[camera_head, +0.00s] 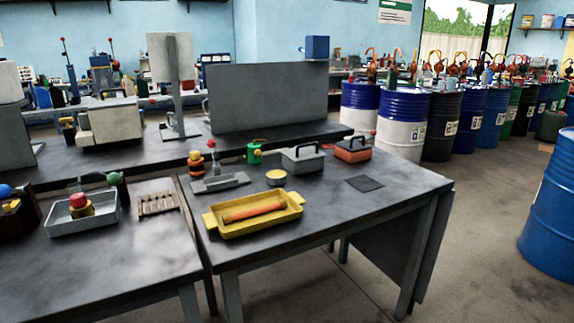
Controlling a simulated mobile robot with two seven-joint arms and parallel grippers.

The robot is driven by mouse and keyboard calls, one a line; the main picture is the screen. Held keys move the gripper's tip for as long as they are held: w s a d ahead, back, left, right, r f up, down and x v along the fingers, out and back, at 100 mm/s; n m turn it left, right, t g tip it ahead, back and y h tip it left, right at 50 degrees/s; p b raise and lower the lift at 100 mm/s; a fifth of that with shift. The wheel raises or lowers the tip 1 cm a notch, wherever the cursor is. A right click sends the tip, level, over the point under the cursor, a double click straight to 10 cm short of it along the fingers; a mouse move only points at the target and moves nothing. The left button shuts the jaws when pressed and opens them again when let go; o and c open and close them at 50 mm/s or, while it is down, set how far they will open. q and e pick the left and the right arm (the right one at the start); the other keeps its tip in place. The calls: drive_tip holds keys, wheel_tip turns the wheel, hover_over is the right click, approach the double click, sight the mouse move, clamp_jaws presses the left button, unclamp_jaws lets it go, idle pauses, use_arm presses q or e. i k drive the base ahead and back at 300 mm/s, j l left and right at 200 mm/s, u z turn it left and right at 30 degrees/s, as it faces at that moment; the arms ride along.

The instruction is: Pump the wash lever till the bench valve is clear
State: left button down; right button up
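A small device with a red ball on an upright stem (213,163) stands on a flat grey base (220,184) on the dark bench. It looks like the wash lever, but I cannot be sure. Beside it is an orange-and-dark fitting (196,163). A red-and-yellow fitting (80,205) sits in a grey metal tray (104,216) on the left bench; it may be the bench valve, and I cannot tell whether it is clear. A green knob (114,178) shows just behind that tray. Neither of my grippers is in view.
A yellow tray (232,228) holding an orange cylinder (253,212) lies near the bench's front. A green can (254,153), yellow-topped tin (276,177), grey box (303,158), orange box (352,150) and dark pad (365,183) are behind. A wooden rack (158,204) is left. A blue drum (550,220) stands right.

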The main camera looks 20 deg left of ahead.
sight(114, 178)
drive_tip(key=u, duration=1.5)
